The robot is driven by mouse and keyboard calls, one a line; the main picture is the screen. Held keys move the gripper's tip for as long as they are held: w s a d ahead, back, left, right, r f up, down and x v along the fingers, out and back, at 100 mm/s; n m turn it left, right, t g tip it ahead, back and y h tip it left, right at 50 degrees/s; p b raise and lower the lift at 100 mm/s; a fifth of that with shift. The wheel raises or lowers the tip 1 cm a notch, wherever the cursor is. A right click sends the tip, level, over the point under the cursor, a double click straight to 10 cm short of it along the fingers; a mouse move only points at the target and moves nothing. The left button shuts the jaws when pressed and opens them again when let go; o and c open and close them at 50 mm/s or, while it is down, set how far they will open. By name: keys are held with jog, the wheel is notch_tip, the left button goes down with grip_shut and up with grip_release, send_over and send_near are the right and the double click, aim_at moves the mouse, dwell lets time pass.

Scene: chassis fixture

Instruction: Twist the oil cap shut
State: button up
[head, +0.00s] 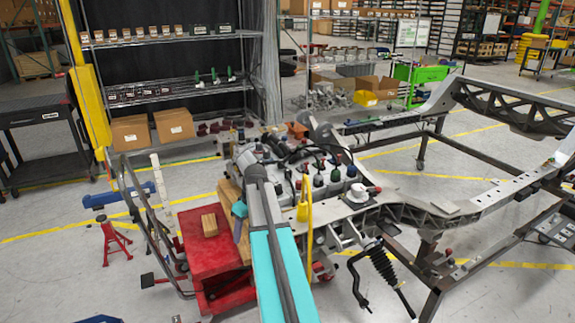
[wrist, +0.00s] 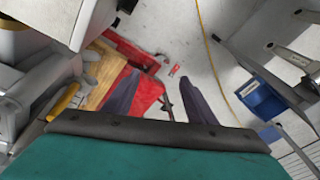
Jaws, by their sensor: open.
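The engine (head: 285,165) sits at the centre of the head view, with several dark, red, blue and green caps or fittings on its top. A white round part with a red mark (head: 358,193) is at its right. I cannot tell which of these is the oil cap. My gripper shows in the head view only as a teal body and a dark finger, left of my arm and above the red cart. In the wrist view my gripper (wrist: 158,88) has its two dark fingers apart, with nothing between them. It is beside the engine, not touching any cap that I can see.
A red cart (head: 210,262) stands below my gripper, with a wooden block (head: 209,225) on it. A metal chassis frame (head: 480,200) spans the right. Shelves (head: 170,90) stand behind. A blue bin (wrist: 262,98) is at the right of the wrist view.

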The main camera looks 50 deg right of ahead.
jog(key=s+d+r+t, duration=0.2)
jog(key=d+r, duration=0.9)
jog(key=r, duration=0.2)
notch_tip(320, 180, up, 10)
jog(key=r+h+b, duration=0.1)
jog(key=h+b, duration=0.1)
send_over(278, 186)
jog(key=s, duration=0.5)
jog(key=shift+s+f+n+t, duration=0.15)
jog(key=shift+f+n+t, duration=0.15)
jog(key=shift+n, duration=0.1)
jog(key=shift+f, duration=0.1)
jog(key=shift+p+x, duration=1.35)
jog(key=shift+x, duration=5.5)
jog(key=shift+a, duration=0.15)
jog(key=c, duration=1.3)
jog(key=shift+a+m+h+p, duration=0.15)
jog(key=shift+m+h+p, duration=0.4)
jog(key=shift+m, duration=1.45)
